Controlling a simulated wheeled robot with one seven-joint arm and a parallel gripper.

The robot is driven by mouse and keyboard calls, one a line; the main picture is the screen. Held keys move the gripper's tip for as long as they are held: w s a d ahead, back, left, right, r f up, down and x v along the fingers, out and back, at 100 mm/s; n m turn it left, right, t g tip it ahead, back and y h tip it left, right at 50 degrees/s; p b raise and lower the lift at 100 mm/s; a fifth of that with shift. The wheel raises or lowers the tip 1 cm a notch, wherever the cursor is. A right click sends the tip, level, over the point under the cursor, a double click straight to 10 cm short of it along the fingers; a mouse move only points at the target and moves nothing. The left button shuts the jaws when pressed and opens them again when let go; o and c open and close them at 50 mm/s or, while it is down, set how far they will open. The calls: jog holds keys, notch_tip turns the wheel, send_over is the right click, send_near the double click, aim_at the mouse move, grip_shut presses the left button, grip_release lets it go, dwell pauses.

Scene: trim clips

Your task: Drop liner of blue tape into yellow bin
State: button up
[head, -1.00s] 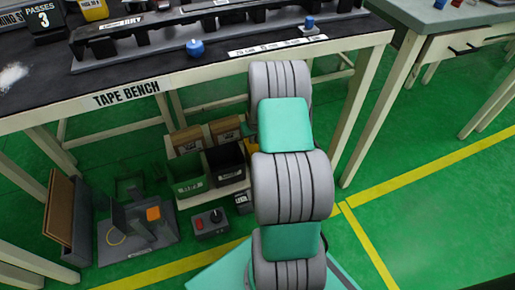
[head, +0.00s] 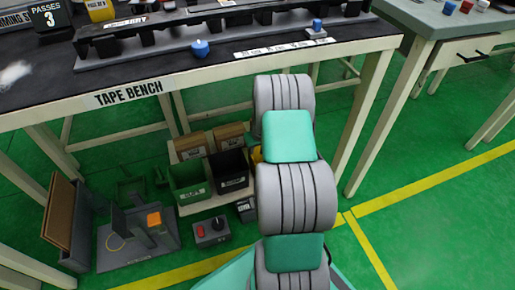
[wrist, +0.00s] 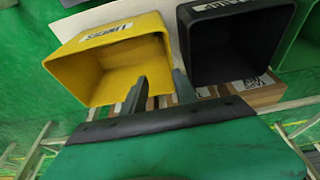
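The yellow bin (wrist: 70,65), labelled LINERS, is at the left of the wrist view, its open mouth facing the camera. I see nothing in the visible part of its inside. In the head view only a sliver of the yellow bin (head: 257,154) shows beside my arm. My gripper (wrist: 159,92) has its two fingers apart, with no object visible between them. My arm hides the gripper in the head view. I cannot make out a liner or identify the blue tape.
A black bin (wrist: 235,45) stands right of the yellow one in the wrist view; a green bin (head: 189,182) and cardboard boxes (head: 210,140) are nearby under the tape bench (head: 215,76). A control box (head: 211,232) and grey fixture (head: 140,245) sit on the floor. Open floor lies right.

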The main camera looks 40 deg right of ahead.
jog(key=p+v, duration=0.3)
jog(key=v, duration=0.4)
jog(key=shift+s+r, duration=0.2)
jog(key=shift+r, duration=0.2)
